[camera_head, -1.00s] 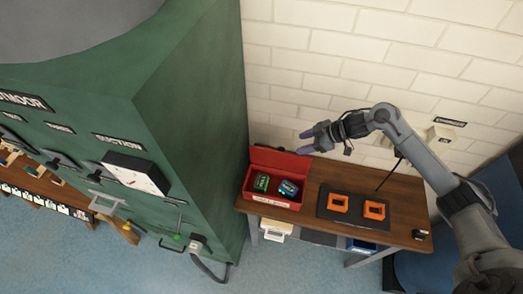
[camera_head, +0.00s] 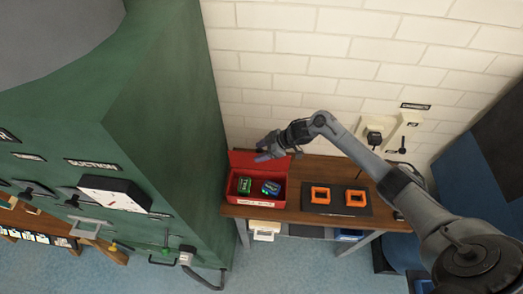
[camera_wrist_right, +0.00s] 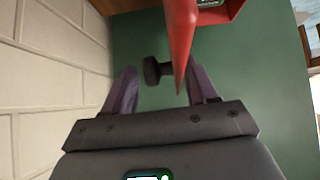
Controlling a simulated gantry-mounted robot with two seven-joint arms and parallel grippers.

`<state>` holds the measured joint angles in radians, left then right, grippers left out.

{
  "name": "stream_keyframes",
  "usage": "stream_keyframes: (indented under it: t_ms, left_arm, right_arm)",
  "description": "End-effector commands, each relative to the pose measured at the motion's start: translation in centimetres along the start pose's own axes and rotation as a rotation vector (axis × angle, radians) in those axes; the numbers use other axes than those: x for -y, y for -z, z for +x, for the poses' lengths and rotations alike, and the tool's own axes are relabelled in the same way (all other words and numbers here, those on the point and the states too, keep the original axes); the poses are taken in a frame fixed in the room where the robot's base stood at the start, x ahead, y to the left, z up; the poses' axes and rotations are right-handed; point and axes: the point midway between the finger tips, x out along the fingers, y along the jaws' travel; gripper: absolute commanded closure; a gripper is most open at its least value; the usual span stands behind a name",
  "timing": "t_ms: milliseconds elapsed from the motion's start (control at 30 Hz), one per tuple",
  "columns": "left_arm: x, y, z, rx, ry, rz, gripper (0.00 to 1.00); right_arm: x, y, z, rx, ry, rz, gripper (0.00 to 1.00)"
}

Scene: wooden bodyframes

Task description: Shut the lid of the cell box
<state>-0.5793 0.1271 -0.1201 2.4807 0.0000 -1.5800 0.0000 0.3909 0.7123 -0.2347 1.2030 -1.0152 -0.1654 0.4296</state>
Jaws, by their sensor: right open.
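The red cell box (camera_head: 257,201) stands on the left end of the wooden table in the head view. Its lid (camera_head: 240,159) is open, standing up at the back. A green cell (camera_head: 244,185) and a blue-topped cell (camera_head: 271,188) lie inside. My right gripper (camera_head: 263,150) is at the raised lid, in front of part of it. In the right wrist view its open fingers (camera_wrist_right: 162,92) have the red lid's edge (camera_wrist_right: 180,40) between them, nearer the right finger. A dark knob (camera_wrist_right: 158,70) also shows between the fingers. I cannot tell whether a finger touches the lid. My left gripper is out of view.
A dark mat with two orange square frames (camera_head: 320,195) (camera_head: 356,198) lies right of the box on the table (camera_head: 300,217). A green machine (camera_head: 180,130) stands close on the left. A white brick wall (camera_head: 300,60) with switch boxes (camera_head: 376,132) is behind.

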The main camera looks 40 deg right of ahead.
Motion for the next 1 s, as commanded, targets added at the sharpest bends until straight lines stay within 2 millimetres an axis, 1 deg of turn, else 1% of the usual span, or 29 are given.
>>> stream_keyframes:
  t_ms: [133,167,500,533,1000]
  left_arm:
    - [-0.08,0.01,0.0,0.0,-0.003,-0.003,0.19]
    - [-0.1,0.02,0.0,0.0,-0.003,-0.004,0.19]
    - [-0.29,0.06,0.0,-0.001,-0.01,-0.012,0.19]
    - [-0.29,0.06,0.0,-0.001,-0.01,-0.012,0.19]
    - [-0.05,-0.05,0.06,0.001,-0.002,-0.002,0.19]
  right_arm:
    - [-0.01,0.02,-0.01,0.0,0.0,0.0,0.43]
    - [-0.01,0.02,-0.01,0.0,0.0,0.0,0.44]
    - [-0.03,0.02,-0.04,0.0,-0.001,0.0,0.96]
    - [-0.03,0.02,-0.05,0.0,-0.001,0.0,1.0]
    - [0.11,0.21,0.1,-0.001,-0.002,-0.006,1.0]
